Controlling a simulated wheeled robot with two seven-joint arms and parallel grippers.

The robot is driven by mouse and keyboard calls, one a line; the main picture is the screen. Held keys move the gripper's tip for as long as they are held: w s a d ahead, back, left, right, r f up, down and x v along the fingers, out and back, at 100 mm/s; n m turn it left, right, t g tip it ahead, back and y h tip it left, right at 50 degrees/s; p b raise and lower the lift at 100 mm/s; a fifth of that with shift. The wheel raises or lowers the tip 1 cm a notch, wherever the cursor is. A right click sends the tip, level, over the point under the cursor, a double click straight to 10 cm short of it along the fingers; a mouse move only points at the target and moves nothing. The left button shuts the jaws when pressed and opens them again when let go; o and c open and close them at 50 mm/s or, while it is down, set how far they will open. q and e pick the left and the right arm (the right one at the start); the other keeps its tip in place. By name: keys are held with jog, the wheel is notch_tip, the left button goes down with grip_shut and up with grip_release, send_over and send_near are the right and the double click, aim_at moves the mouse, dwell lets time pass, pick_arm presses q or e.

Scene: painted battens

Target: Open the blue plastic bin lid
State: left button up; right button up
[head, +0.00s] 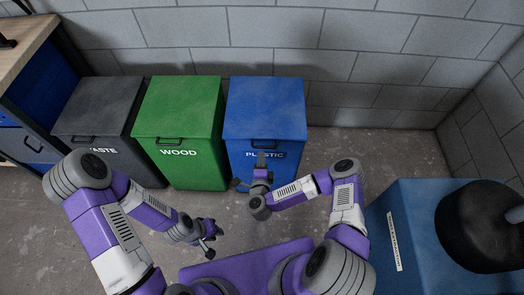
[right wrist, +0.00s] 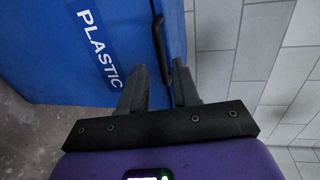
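The blue plastic bin (head: 238,158) stands at the right end of a row of bins, with a white PLASTIC label on its front. Its lid (head: 264,105) lies flat and closed on top. A dark handle is at the lid's front edge; in the right wrist view the handle (right wrist: 158,35) lies ahead of the fingertips, roughly in line with the gap between them. My right gripper (head: 261,160) is at the bin's front, just below the handle. Its two fingers (right wrist: 158,78) are apart with nothing between them. My left gripper (head: 210,238) hangs low over the floor, fingers apart and empty.
A green WOOD bin (head: 180,108) and a grey WASTE bin (head: 95,110) stand to the left, both lids closed. A workbench (head: 25,45) is at far left. A blue box (head: 400,225) with a black rounded object (head: 480,225) is at right. A block wall is behind.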

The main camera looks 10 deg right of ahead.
aim_at(262, 147)
jog(key=b+x, duration=0.2)
jog(key=x, duration=0.5)
jog(key=shift+w+d, duration=0.15)
grip_shut()
